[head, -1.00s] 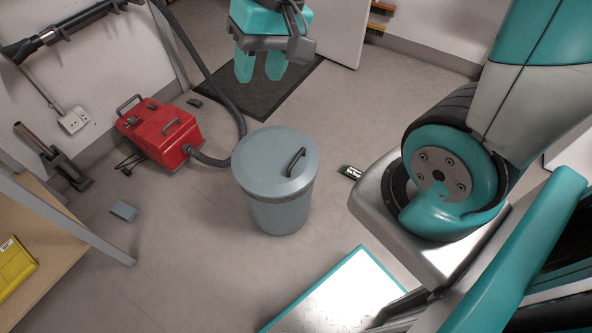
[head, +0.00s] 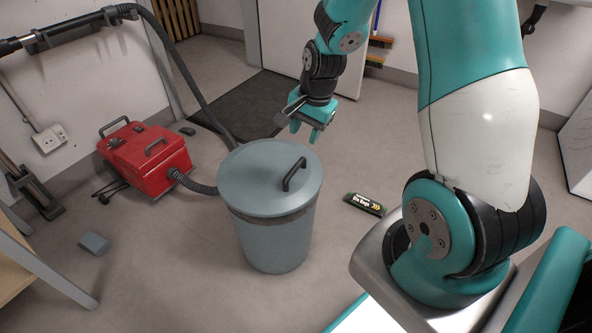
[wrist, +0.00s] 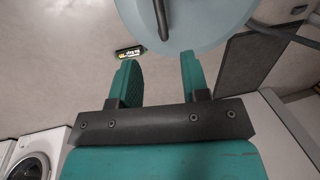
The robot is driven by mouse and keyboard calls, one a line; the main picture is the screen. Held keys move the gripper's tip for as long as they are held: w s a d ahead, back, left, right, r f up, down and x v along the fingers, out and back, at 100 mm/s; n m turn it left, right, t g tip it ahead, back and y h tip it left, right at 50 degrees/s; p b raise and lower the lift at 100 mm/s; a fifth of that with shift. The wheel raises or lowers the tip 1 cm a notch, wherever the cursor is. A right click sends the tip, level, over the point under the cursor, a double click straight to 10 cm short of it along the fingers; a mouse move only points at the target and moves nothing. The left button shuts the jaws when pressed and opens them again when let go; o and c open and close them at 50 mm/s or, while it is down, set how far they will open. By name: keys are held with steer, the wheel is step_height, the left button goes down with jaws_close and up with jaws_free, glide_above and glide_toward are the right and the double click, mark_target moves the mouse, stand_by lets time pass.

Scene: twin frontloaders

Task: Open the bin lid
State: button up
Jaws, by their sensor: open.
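A grey-blue round bin (head: 272,240) stands upright on the floor in the middle of the head view. Its lid (head: 252,185) is on and looks closed. A dark bar handle (head: 295,174) rises from the lid, right of its centre. My gripper (head: 305,133) is open and empty, beyond the bin and slightly right of the lid, apart from the handle. In the wrist view, the open fingers (wrist: 157,75) point toward the lid (wrist: 205,22) and its handle (wrist: 162,18), both cut off by the top edge.
A red vacuum (head: 146,158) with a hose (head: 190,85) stands left of the bin. A dark bin-bags pack (head: 364,204) lies on the floor to the right. A dark mat (head: 245,108) lies behind. A table leg stands at lower left. Floor in front of the bin is clear.

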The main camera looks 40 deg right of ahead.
mark_target(296, 167)
steer(key=f+b, duration=0.1)
steer(key=f, duration=0.3)
steer(key=w+f+b, duration=0.1)
steer(key=f+b, duration=0.1)
steer(key=f, duration=0.2)
steer(key=w+a+f+b, duration=0.1)
steer(key=f, duration=0.3)
steer(key=shift+w+f, duration=0.1)
jaws_close()
